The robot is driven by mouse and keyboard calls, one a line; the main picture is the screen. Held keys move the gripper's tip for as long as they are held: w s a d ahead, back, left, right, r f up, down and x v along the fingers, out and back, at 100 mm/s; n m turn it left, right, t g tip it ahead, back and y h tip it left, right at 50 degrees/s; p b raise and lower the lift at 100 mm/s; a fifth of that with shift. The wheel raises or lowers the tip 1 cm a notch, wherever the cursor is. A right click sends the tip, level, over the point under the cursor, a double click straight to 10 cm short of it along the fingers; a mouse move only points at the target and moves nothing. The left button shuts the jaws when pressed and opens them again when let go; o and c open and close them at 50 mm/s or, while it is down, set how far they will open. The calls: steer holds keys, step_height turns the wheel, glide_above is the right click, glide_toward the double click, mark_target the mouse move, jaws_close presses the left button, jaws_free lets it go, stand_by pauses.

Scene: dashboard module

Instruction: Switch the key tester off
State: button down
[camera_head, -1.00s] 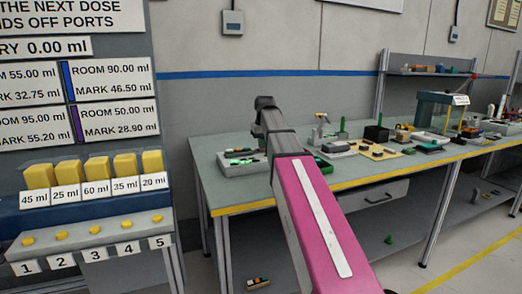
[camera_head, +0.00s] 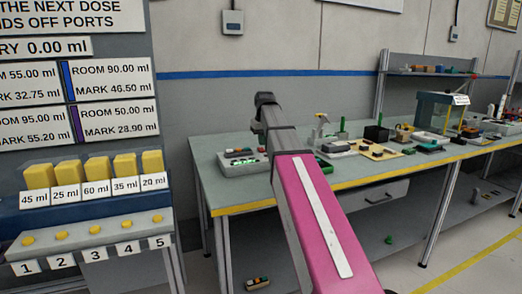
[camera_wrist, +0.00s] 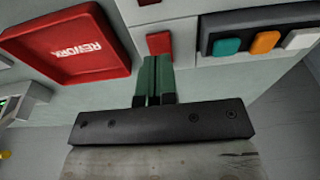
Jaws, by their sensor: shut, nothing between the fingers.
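In the wrist view, a pale grey box with a dark panel of teal, orange and white keys (camera_wrist: 264,42) stands at the upper right; I take it for the key tester. A small red square switch (camera_wrist: 159,42) sits on its pale face, left of the keys. My gripper (camera_wrist: 154,62) is shut and empty, its green fingertips right at the lower edge of the red switch. I cannot tell whether they touch it or which way the switch is set. In the head view, a pale box with lit green marks (camera_head: 232,165) stands at the bench's left end, partly behind my arm.
A red tray marked REWORK (camera_wrist: 70,45) lies close left of my fingers. The bench (camera_head: 208,153) carries several small devices to the right of my arm. A dosing panel with yellow blocks (camera_head: 97,168) stands at the left.

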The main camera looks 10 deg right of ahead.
mark_target(262, 150)
steer(key=shift+r, duration=2.4)
steer(key=shift+s, duration=0.1)
